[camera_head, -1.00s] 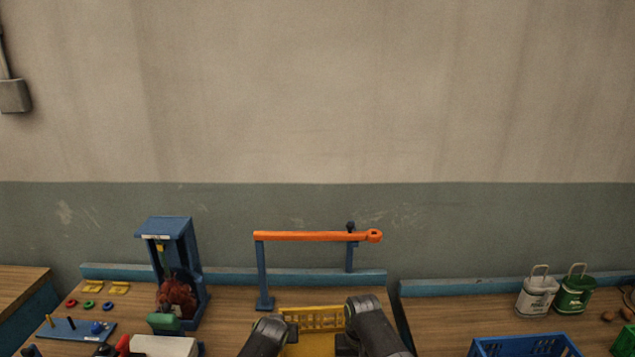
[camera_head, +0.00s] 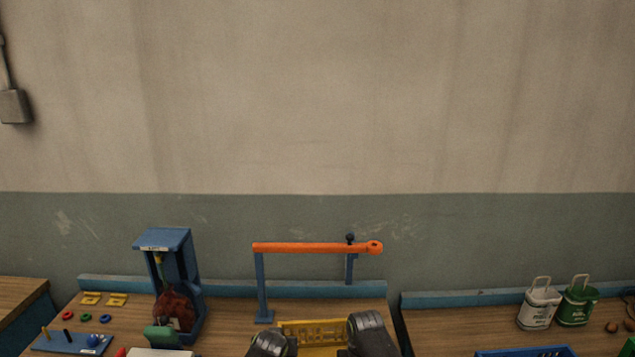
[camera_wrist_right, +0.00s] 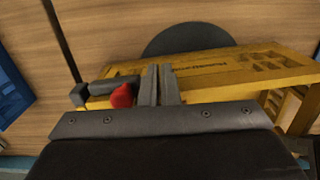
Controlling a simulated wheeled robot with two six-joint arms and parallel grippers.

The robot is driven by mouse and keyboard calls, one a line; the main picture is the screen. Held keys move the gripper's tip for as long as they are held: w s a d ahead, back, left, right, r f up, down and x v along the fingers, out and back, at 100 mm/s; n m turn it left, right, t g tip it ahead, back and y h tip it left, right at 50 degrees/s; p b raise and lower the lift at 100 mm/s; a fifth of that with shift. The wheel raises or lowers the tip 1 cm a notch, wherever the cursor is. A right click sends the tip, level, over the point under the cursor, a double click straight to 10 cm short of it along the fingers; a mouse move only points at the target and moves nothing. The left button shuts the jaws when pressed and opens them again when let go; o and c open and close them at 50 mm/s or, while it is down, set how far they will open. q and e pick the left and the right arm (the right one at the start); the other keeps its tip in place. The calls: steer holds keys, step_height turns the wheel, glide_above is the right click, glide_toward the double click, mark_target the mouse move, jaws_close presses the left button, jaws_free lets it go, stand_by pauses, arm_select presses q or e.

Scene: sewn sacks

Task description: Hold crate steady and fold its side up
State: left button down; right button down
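The yellow crate (camera_head: 312,326) is at the bottom centre of the head view, mostly cut off by the lower edge. In the right wrist view, its yellow slotted panel (camera_wrist_right: 215,68) lies across the middle and right. My right gripper (camera_wrist_right: 160,72) has its two fingers close together, in front of the panel; I cannot tell if anything is pinched between them. It also shows as a dark shape right of the crate in the head view (camera_head: 366,334). My left gripper (camera_head: 272,342) is left of the crate, its fingers not clear.
An orange bar (camera_head: 315,248) on blue posts stands behind the crate. A blue stand with a reddish-brown sack (camera_head: 176,308) is to the left. A red part (camera_wrist_right: 122,96) sits beside my right fingers. White and green canisters (camera_head: 577,300) and a blue crate (camera_head: 525,352) are at right.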

step_height(320, 180, up, 10)
steer(key=s, duration=0.1)
steer(key=shift+f, duration=0.25)
stand_by(0.6)
